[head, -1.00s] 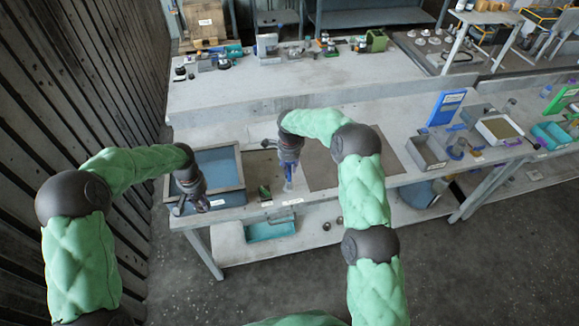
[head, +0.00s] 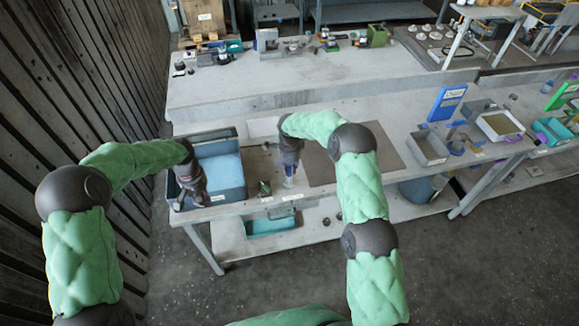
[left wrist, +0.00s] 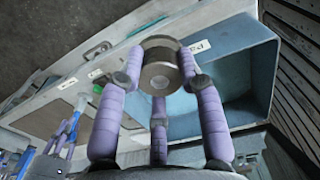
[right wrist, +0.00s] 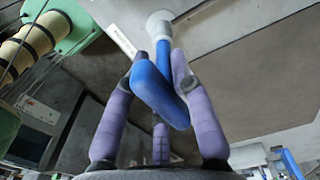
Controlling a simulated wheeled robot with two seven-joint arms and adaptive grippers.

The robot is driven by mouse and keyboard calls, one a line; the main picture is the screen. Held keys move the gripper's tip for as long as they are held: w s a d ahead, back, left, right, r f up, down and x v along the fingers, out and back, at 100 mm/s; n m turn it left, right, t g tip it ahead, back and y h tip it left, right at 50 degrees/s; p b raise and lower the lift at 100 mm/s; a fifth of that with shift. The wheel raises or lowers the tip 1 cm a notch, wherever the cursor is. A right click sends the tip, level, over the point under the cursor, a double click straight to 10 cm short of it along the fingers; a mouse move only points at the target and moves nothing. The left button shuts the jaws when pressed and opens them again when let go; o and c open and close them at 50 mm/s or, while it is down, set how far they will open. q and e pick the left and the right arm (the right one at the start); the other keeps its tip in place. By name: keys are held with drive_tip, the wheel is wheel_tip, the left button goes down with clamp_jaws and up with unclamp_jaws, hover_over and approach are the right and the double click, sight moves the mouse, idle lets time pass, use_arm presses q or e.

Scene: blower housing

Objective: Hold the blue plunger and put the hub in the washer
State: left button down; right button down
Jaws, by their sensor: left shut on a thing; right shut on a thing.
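My left gripper (head: 188,203) is shut on the hub (left wrist: 160,68), a grey metal ring-shaped cylinder with a hole. The left wrist view shows it between the purple fingers. The washer looks to be the blue open tub (head: 233,187) at the table's left end; its partly readable label and blue inside show in the left wrist view (left wrist: 245,95). The left gripper is at the tub's left front side. My right gripper (head: 289,170) is shut on the blue plunger (right wrist: 152,92), whose pale round end points away from the fingers, close to the table top.
A small green object (head: 264,188) lies between the tub and the right gripper. A dark mat (head: 345,165) lies right of the right gripper. A grey bin (head: 428,148) and blue panel (head: 447,103) stand further right. A teal box (head: 270,226) sits on the lower shelf.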

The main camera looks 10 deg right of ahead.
sight(209, 186)
drive_tip(key=shift+s+f, duration=0.2)
drive_tip(key=shift+f, duration=0.85)
use_arm(q)
drive_tip(key=shift+w, duration=0.15)
drive_tip(key=w+f+n, duration=0.3)
drive_tip(key=w+n, duration=0.1)
drive_tip(key=w, duration=1.1)
drive_tip(key=shift+n, duration=0.3)
drive_tip(key=shift+w+f, duration=0.15)
drive_tip(key=shift+f, duration=4.8)
drive_tip(key=c, duration=0.8)
unclamp_jaws()
